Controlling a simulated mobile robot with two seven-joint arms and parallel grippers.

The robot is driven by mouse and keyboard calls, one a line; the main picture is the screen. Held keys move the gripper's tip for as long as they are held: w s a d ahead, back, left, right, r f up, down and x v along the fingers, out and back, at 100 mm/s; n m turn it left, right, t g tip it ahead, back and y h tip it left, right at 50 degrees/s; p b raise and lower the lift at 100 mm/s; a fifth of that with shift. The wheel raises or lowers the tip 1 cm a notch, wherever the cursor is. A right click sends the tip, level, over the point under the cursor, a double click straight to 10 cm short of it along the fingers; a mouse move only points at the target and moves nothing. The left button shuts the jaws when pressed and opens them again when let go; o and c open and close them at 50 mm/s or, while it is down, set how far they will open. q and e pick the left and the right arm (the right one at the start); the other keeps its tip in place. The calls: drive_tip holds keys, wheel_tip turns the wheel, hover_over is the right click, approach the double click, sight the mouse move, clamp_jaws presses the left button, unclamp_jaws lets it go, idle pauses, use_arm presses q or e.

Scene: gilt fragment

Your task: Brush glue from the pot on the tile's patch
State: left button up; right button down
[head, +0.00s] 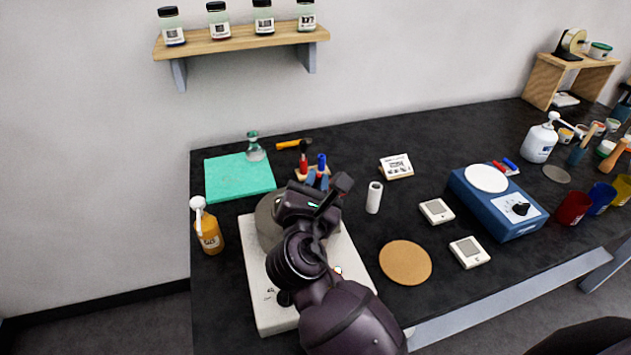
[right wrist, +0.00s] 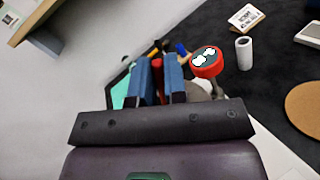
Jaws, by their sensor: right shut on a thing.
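My right gripper (head: 318,184) is over the wooden rack (head: 299,173), beyond the grey round vessel (head: 266,222). In the right wrist view its blue fingers (right wrist: 157,84) are closed on a red handle (right wrist: 157,70). In the head view a red-handled tool (head: 303,164) stands at the rack, left of a blue-handled one (head: 321,161). I cannot tell whether the held tool is clear of the rack; its lower end is hidden. I cannot make out which vessel is the glue pot, nor the tile's patch. My left gripper is out of view.
The grey vessel is on a white base (head: 262,298) under my right arm. A green mat (head: 235,180), an orange pump bottle (head: 208,235), a white roll (head: 374,197), a cork disc (head: 405,262) and a blue device (head: 500,215) surround it.

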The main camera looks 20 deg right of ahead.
drive_tip(key=shift+f, duration=0.45)
idle(0.5)
idle(0.5)
wheel_tip(320, 180, up, 7)
drive_tip(key=p, duration=0.5)
drive_tip(key=shift+p, duration=0.3)
idle(0.3)
idle(0.7)
